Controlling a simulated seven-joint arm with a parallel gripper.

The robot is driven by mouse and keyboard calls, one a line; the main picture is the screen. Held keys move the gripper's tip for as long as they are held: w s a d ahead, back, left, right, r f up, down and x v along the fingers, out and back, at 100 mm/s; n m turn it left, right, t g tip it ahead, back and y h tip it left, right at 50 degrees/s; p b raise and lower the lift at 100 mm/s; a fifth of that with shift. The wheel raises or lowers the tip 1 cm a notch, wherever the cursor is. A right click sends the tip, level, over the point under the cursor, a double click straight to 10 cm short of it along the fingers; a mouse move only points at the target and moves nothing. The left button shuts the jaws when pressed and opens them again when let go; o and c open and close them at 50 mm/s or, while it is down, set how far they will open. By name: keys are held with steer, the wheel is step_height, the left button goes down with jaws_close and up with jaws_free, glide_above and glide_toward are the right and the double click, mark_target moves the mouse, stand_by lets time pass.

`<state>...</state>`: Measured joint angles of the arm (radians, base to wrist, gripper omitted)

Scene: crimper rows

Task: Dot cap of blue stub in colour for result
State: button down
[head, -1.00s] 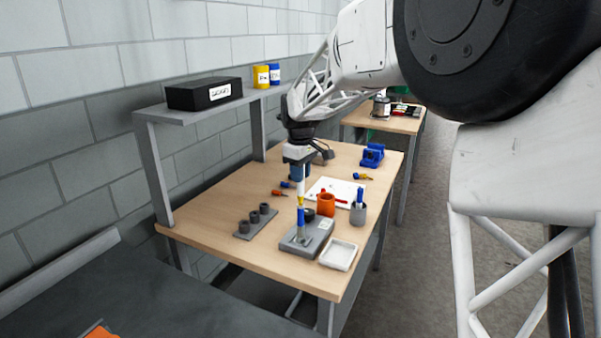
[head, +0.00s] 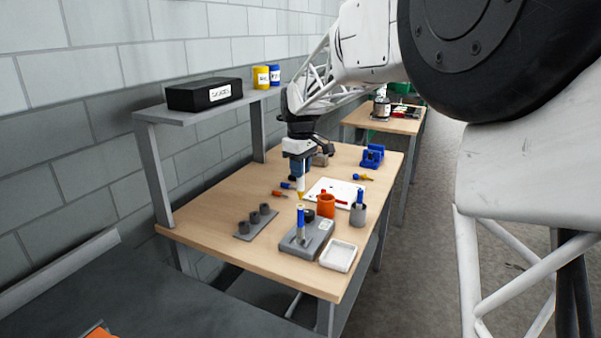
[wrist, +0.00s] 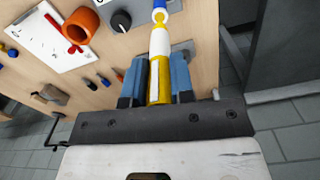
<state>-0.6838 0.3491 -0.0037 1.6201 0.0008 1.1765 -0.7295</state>
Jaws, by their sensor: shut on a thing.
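My gripper (wrist: 160,80) is shut on a marker with a yellow body and a white front part (wrist: 160,42). In the head view the marker (head: 301,184) points down from my gripper (head: 298,172), its yellow tip just above the blue stub (head: 300,216). The blue stub stands upright on a grey block (head: 315,240) near the table's front. In the wrist view only a bit of blue shows past the tip at the top edge. I cannot tell whether tip and cap touch or whether the cap bears a dot.
A white sheet (head: 345,190) lies farther back.

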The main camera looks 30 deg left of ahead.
steer(key=shift+r, duration=2.55)
steer(key=w+d+f+m, duration=0.3)
steer(key=w+d+f, duration=0.3)
steer(key=d+f, duration=0.35)
steer(key=w+d+f+m, duration=0.3)
steer(key=w+d+f, duration=0.2)
steer(key=d+f, duration=0.4)
steer(key=w+d+f+m, duration=0.3)
steer(key=w+d+f, duration=0.35)
steer(key=f, duration=0.45)
steer(key=s+d+f+m, duration=0.3)
steer(key=s+d+f, duration=0.1)
steer(key=d+f, duration=1.1)
steer(key=s+d+f+m, duration=0.3)
steer(key=d+f, duration=1.2)
steer(key=f, duration=0.5)
steer(key=shift+s+m, duration=0.4)
steer(key=shift+m, duration=0.2)
steer(key=shift+w+r, duration=0.1)
steer(key=shift+r, duration=0.05)
